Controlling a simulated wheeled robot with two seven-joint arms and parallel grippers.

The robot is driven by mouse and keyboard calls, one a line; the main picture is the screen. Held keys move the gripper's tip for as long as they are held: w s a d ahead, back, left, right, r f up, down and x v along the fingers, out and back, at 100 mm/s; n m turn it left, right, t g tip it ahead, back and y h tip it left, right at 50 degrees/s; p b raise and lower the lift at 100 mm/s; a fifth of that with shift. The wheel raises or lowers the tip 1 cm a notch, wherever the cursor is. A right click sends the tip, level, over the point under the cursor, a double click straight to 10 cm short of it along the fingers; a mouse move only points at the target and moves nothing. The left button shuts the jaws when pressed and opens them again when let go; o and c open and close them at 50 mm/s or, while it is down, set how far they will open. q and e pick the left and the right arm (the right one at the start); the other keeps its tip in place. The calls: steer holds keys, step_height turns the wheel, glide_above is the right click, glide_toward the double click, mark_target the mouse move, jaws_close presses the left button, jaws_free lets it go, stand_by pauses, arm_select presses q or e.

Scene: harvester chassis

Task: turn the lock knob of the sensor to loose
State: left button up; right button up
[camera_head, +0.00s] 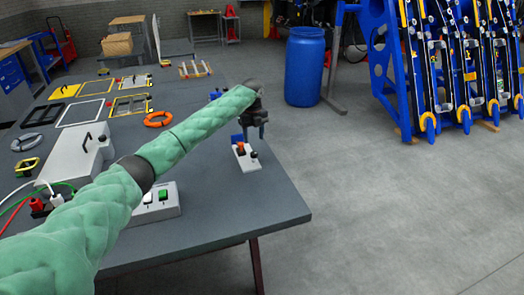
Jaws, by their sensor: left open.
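A small white sensor block (247,160) lies on the grey workbench near its right edge. It carries an orange part (241,148) and a small black knob (254,154) at its right side. My left gripper (255,133), at the end of the green-sleeved arm, is open and points down just above the block. Its fingers are close to the block's top; I cannot tell whether they touch anything. A blue part (237,138) shows behind the block. The knob's turn position is too small to read. My right gripper is not in view.
The grey workbench (250,205) has free room at its front right. A white switch box (158,204) with a green button and a larger grey case (75,158) stand to the left. An orange ring (158,119) lies further back. A blue barrel (305,66) stands on the floor beyond.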

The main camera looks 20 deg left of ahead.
mark_target(254, 153)
arm_select(q)
steer(key=m, duration=0.3)
steer(key=shift+s+r, duration=0.15)
steer(key=shift+s, duration=0.1)
steer(key=shift+w+f+m, duration=0.1)
steer(key=shift+f+m, duration=0.1)
steer(key=shift+m, duration=0.6)
steer(key=shift+f+p, duration=1.5)
steer(key=shift+f, duration=2.3)
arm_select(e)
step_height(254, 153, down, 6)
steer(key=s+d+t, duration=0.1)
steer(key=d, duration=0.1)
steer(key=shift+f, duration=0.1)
arm_select(q)
steer(key=c, duration=1)
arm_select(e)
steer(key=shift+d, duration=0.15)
